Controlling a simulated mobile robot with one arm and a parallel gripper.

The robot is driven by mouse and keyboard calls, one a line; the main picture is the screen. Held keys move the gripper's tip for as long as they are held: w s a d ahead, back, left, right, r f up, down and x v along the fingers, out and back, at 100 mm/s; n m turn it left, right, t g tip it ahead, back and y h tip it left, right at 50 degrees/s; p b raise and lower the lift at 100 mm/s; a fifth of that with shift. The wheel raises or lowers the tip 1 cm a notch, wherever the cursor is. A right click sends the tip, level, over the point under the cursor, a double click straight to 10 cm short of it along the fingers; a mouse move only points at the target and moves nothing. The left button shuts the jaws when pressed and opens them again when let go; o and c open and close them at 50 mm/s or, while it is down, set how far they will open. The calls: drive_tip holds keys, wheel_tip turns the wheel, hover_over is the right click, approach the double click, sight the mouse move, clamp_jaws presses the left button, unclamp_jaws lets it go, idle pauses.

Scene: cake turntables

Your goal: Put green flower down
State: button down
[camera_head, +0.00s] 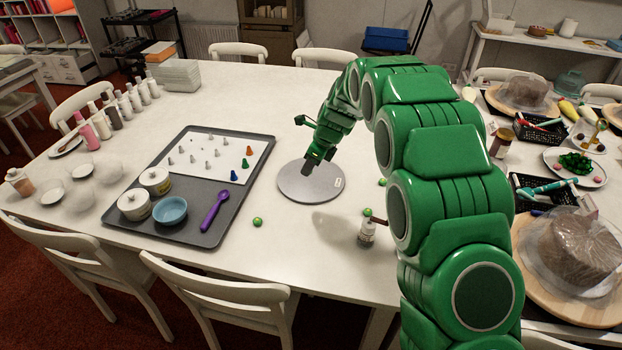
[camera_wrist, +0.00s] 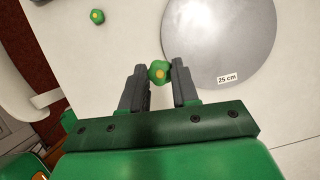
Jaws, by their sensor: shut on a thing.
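My gripper (camera_wrist: 159,84) is shut on a green flower (camera_wrist: 158,72) with a yellow centre, held at the fingertips. In the wrist view the flower appears at the edge of the grey turntable disc (camera_wrist: 220,40) marked 25 cm. In the head view my gripper (camera_head: 312,160) is over the back part of the turntable (camera_head: 308,187), and the held flower is hidden. I cannot tell its height above the disc. Other green flowers lie on the table: one (camera_head: 257,222) left of the turntable and two (camera_head: 383,182) (camera_head: 367,212) to its right. One loose flower (camera_wrist: 97,16) shows in the wrist view.
A grey tray (camera_head: 225,205) with piping nozzles, tubs, a blue bowl (camera_head: 170,211) and a purple spoon (camera_head: 215,211) lies left of the turntable. The turntable surface looks bare. Chairs line the table.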

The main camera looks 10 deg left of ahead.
drive_tip(key=w+d, duration=0.2)
drive_tip(key=w, duration=0.1)
hover_over(311, 179)
drive_tip(key=s+d, duration=0.1)
drive_tip(key=shift+f, duration=2.35)
drive_tip(key=shift+n, duration=0.4)
drive_tip(key=shift+w+a+f, duration=0.2)
drive_tip(key=shift+w+f, duration=0.35)
drive_tip(key=shift+f, duration=0.25)
drive_tip(key=shift+w+a+f, duration=0.25)
drive_tip(key=shift+w+f, duration=0.3)
drive_tip(key=shift+f, duration=0.2)
drive_tip(key=shift+w+a+f, duration=0.2)
drive_tip(key=shift+w+f, duration=0.35)
drive_tip(key=shift+f, duration=0.25)
drive_tip(key=shift+w+a+f, duration=0.15)
drive_tip(key=shift+w+f, duration=0.05)
drive_tip(key=shift+w, duration=0.1)
drive_tip(key=shift+f, duration=0.1)
drive_tip(key=shift+w+f, duration=0.15)
drive_tip(key=shift+f, duration=0.35)
drive_tip(key=shift+a+f, duration=0.1)
drive_tip(key=shift+f, duration=1.2)
drive_tip(key=shift+f, duration=0.15)
drive_tip(key=c, duration=0.8)
unclamp_jaws()
drive_tip(key=shift+c, duration=0.2)
